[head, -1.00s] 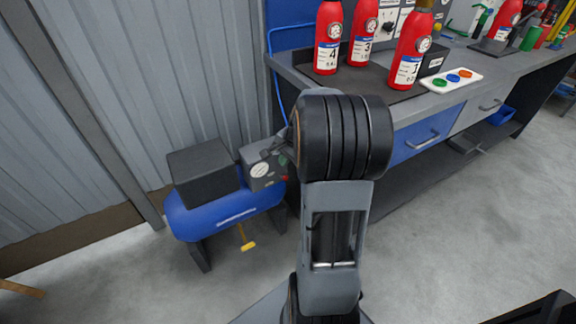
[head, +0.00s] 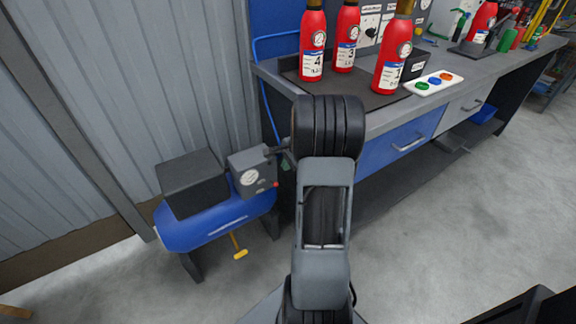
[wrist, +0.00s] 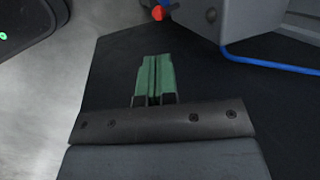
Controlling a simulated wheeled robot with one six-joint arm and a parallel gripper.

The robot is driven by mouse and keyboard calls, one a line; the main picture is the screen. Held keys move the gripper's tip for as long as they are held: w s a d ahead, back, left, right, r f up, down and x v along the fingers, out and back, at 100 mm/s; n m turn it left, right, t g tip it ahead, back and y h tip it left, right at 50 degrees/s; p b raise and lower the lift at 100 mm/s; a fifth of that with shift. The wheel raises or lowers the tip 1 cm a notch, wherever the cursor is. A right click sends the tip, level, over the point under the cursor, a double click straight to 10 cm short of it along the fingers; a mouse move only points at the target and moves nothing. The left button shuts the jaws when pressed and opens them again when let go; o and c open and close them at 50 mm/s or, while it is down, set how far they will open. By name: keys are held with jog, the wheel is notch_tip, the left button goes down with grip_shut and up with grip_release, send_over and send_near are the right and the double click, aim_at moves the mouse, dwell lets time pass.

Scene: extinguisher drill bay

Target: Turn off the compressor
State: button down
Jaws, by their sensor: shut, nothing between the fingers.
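The compressor has a blue tank (head: 222,229) with a dark block on top, and it stands on the floor by the corrugated wall. Its grey control box (head: 240,163) carries a round white gauge (head: 250,177) and a small red knob (head: 276,184) on the right side. In the wrist view the control box (wrist: 245,18) is at the top right, with the red knob (wrist: 158,12) at its lower left. My gripper (wrist: 152,57) shows green fingers pressed together and empty, apart from the knob, which appears beyond the fingertips. In the head view my arm mostly hides the gripper.
The workbench (head: 375,122) stands right of the compressor, with red extinguishers (head: 313,45) and a white panel of coloured buttons (head: 434,83) on it. A blue hose (wrist: 268,64) runs from beside the box. Floor in front is clear.

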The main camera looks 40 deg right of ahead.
aim_at(276, 183)
jog(key=b+x, duration=0.3)
jog(key=x, duration=0.6)
jog(key=shift+w+f, duration=0.1)
jog(key=shift+f, duration=0.15)
jog(key=shift+w+a+f, duration=0.15)
jog(key=shift+f, duration=0.2)
jog(key=shift+a, duration=0.1)
